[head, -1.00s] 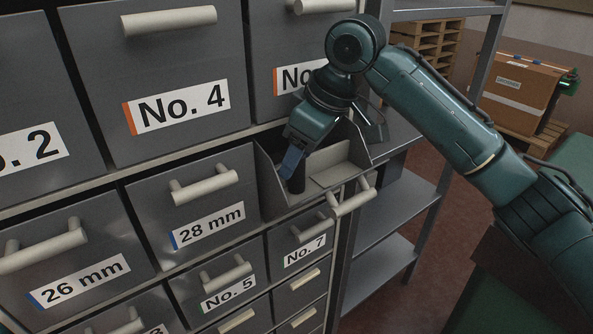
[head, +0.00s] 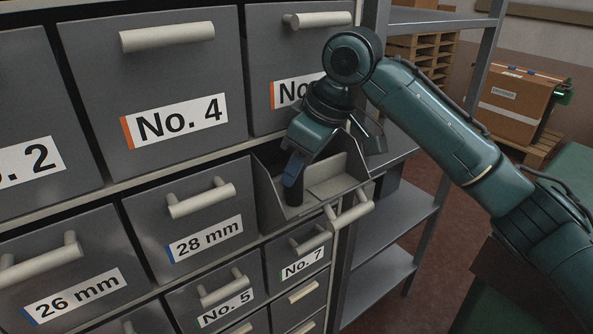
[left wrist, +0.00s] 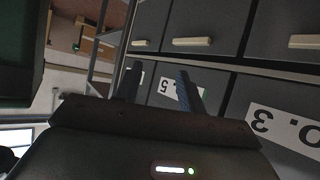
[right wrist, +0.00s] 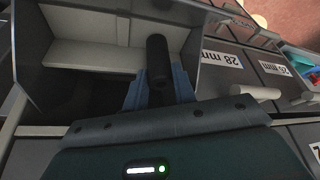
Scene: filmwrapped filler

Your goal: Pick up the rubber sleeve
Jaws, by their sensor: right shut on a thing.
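The rubber sleeve (right wrist: 157,60) looks like a dark, plain cylinder in the right wrist view. It also shows as a small dark shape in the head view (head: 294,193), inside the pulled-out drawer (head: 352,164). My right gripper (head: 292,172) reaches down into this drawer. Its blue-grey fingers (right wrist: 158,88) are shut on the sleeve, one on each side. The sleeve's gripped end is partly hidden by the fingers. My left gripper (left wrist: 160,85) is open and empty in front of closed drawers, and it is out of the head view.
The cabinet has closed labelled drawers around the open one, including 28 mm (head: 205,240) and No. 4 (head: 177,120), with protruding handles. A low divider splits the open drawer. A metal shelf rack (head: 385,270) stands to the right. A cardboard box (head: 515,103) sits on pallets behind.

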